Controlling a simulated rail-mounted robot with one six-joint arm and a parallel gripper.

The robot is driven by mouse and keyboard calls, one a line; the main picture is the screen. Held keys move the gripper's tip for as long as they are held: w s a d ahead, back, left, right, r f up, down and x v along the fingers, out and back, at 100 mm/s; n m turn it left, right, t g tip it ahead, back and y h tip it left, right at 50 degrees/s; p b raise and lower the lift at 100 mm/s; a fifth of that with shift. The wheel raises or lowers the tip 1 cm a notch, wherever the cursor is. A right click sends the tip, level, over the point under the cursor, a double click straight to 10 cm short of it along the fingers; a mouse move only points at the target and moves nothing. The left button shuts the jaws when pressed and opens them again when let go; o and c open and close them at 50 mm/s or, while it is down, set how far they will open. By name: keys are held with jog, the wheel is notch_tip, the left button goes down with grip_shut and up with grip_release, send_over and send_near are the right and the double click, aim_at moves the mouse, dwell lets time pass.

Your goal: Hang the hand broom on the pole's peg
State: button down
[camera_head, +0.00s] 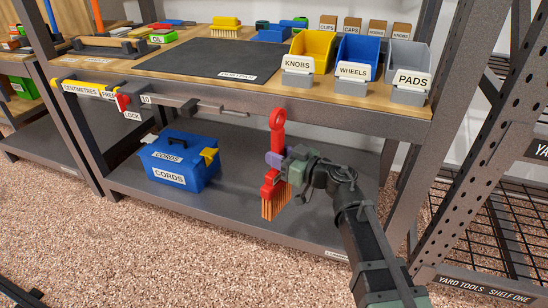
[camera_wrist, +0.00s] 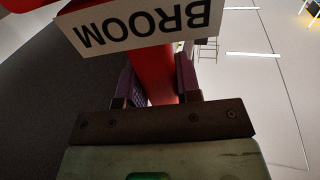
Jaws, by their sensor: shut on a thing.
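The hand broom (camera_head: 276,121) is red, with a ring at the top of its handle and orange bristles pointing down. In the wrist view the red handle (camera_wrist: 158,62) lies between the two purple fingers, and a white label reading BROOM (camera_wrist: 140,25) shows upside down. I cannot make out the pole's peg in either view.
A blue CORDS box (camera_head: 180,163) stands on the lower shelf, left of the broom. A measuring bar with a red lock (camera_head: 123,102) runs along the upper shelf's front edge. Labelled bins (camera_head: 358,59) stand above. A perforated upright (camera_head: 480,150) rises at right.

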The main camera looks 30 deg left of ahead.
jog(key=s+a+f+b, duration=0.1)
jog(key=s+a, duration=0.1)
jog(key=a, duration=0.9)
jog(key=shift+a+f, duration=0.3)
dwell(0.3)
jog(key=shift+s, duration=0.1)
dwell(0.4)
